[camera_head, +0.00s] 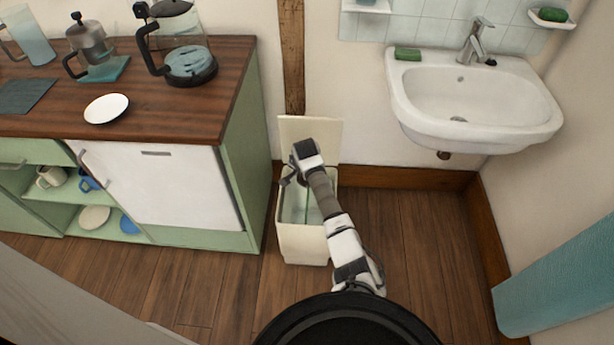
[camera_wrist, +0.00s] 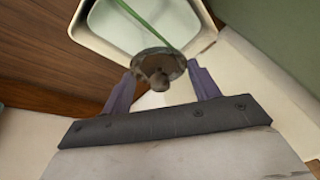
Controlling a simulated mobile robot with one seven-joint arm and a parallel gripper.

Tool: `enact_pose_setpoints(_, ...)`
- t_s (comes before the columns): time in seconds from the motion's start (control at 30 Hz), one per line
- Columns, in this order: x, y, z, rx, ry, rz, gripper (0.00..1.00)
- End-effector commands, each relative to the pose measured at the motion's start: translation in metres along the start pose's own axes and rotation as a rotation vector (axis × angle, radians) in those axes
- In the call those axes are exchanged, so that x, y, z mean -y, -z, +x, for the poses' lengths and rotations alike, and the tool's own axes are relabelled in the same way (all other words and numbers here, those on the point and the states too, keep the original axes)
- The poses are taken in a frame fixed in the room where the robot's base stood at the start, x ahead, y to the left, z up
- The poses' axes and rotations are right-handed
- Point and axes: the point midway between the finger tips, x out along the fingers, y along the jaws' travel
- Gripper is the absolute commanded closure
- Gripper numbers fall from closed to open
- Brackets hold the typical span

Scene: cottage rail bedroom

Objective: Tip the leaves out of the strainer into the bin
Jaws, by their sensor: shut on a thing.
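The cream bin (camera_head: 303,245) stands on the floor right of the cabinet with its lid up; its rim (camera_wrist: 98,50) shows in the wrist view. My gripper (camera_head: 292,178) is over the bin's opening, pointing down. In the wrist view my gripper (camera_wrist: 160,88) has its two fingers on either side of a round, dark metallic thing (camera_wrist: 150,61), apparently the strainer, with a brownish knob or lump at its middle. A thin green strip (camera_wrist: 138,17) runs from behind it across the bin opening; I cannot tell whether it belongs to the strainer. I cannot make out any leaves.
The green cabinet (camera_head: 237,165) is close left of the bin, with a glass coffee pot (camera_head: 190,62), a white saucer (camera_head: 106,108) and a French press (camera_head: 90,42) on its wooden top. A white sink (camera_head: 470,100) hangs at right. The floor (camera_head: 425,235) right of the bin is clear.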

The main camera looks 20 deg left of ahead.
Motion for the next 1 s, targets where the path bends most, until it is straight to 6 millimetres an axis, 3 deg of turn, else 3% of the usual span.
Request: enact_pose_setpoints(1.0, -0.0110, 0.0017, 0.0104, 0.387, 0.613, 0.255, 0.61)
